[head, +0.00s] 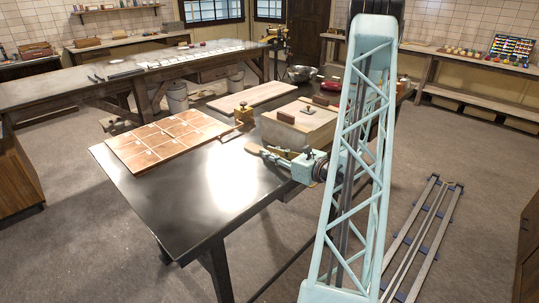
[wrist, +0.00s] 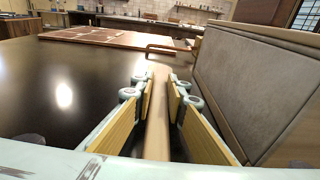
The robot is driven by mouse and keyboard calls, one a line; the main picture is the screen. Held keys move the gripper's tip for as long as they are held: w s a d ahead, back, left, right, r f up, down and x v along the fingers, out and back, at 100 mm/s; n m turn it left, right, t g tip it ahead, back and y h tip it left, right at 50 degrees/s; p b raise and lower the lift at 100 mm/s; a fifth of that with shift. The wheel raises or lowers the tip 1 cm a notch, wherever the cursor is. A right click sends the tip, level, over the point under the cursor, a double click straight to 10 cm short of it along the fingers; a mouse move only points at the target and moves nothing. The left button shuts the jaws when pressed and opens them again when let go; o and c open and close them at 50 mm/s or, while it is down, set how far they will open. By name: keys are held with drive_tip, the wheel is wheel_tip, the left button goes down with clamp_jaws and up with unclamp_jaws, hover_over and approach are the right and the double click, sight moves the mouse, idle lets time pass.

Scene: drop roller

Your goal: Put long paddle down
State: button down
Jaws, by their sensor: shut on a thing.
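The long paddle is a pale wooden bar (wrist: 158,115) in the wrist view, running straight away from me between the fingers. My gripper (wrist: 160,95) is shut on it, with a wood-faced finger on each side. In the head view my gripper (head: 272,158) is low over the near right part of the dark table (head: 185,210), in front of the pale box. The paddle is hard to tell from the fingers there. I cannot tell whether it touches the tabletop.
The pale box (head: 298,125) with small blocks on top stands close on the right; its grey side (wrist: 255,85) shows in the wrist view. A gridded wooden board (head: 165,140) lies left. A brass piece (head: 243,114) with a handle stands behind. The table's front left is bare.

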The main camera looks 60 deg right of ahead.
drive_tip(key=shift+r+p, duration=1)
drive_tip(key=shift+r, duration=3.9)
drive_tip(key=w+a+n+y, duration=0.3)
drive_tip(key=w+a+y, duration=0.1)
drive_tip(key=w+a, duration=2)
drive_tip(key=w+a+n+y, duration=0.1)
drive_tip(key=w+a, duration=0.1)
drive_tip(key=a, duration=1.5)
drive_tip(key=w+a+n+y, duration=0.1)
drive_tip(key=w+a+y, duration=0.1)
drive_tip(key=a, duration=1.6)
drive_tip(key=shift+w+a+g+y, duration=0.15)
drive_tip(key=shift+w+g+y, duration=0.15)
drive_tip(key=shift+a, duration=0.1)
